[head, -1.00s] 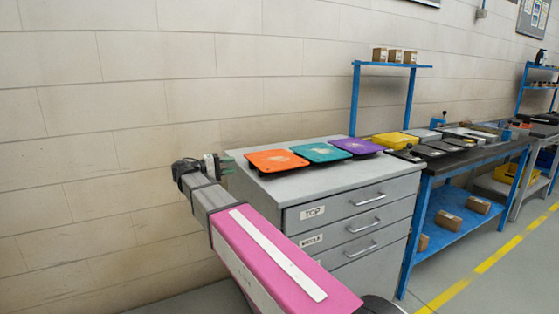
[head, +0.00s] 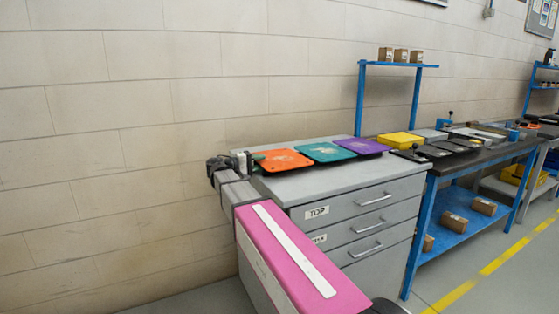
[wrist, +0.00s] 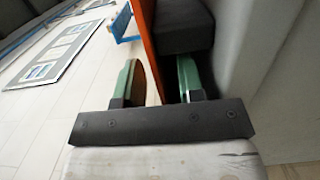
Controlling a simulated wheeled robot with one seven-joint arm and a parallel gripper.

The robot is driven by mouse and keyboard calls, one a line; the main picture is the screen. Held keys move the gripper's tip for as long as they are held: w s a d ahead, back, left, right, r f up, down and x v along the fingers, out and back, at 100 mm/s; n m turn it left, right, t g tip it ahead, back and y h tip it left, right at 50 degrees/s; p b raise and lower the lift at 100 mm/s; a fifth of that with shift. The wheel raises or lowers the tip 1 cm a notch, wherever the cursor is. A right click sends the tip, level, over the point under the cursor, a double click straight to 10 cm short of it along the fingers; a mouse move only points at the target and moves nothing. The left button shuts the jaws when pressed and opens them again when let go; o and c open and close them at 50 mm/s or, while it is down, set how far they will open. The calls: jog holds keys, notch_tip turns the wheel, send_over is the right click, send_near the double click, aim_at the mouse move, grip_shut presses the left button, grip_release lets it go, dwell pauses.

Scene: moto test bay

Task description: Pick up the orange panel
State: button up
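The orange panel (head: 282,160) lies flat at the left end of the grey drawer cabinet's top (head: 335,178), with a pale mark on its face. My gripper (head: 254,161) is at the panel's left edge in the head view. In the wrist view the panel shows as a thin orange strip (wrist: 144,28) beside a dark block. My gripper's green fingers (wrist: 160,80) are spread apart, with the panel's edge reaching the space between them. A gap shows beside the right finger, so they do not look closed on it. The exact contact is hidden.
A teal panel (head: 323,152) and a purple panel (head: 361,146) lie in a row to the right of the orange one. A blue-framed bench (head: 425,220) with a yellow case (head: 400,140) adjoins the cabinet. A block wall (head: 130,110) stands behind.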

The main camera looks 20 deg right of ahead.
grip_shut()
jog(key=shift+r, duration=0.1)
